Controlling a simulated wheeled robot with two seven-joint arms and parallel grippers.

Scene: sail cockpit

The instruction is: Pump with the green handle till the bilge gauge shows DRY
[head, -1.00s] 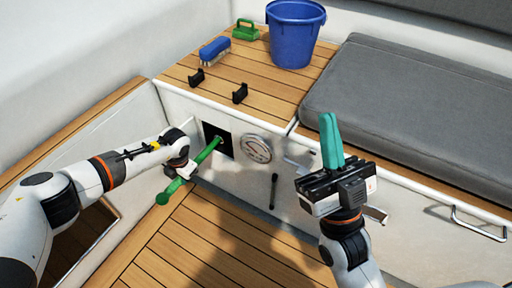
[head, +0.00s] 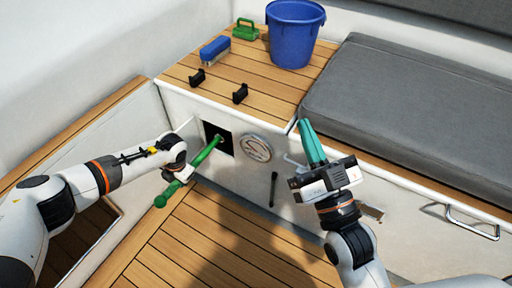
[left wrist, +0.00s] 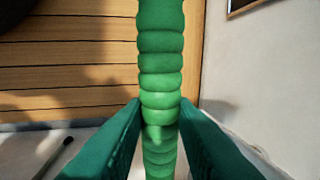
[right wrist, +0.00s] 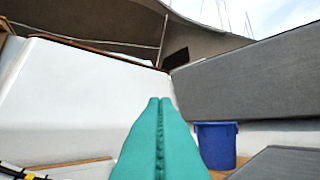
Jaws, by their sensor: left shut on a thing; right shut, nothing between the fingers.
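The green pump handle (head: 206,154) sticks out slantwise from a black square opening (head: 217,138) in the white locker front. Its ribbed grip also fills the middle of the left wrist view (left wrist: 160,60). My left gripper (head: 184,173) is shut around the handle, one finger on each side, partly hiding it. The round bilge gauge (head: 256,148) sits just right of the opening; its reading is too small to tell. My right gripper (head: 304,124) is shut and empty, its teal fingers pointing up in front of the locker, near the seat cushion's corner.
On the wooden locker top are a blue bucket (head: 295,35), a blue brush (head: 214,50), a green-handled item (head: 246,30) and two black brackets. A grey cushion (head: 400,105) lies to the right. A black lever (head: 273,189) sits below the gauge.

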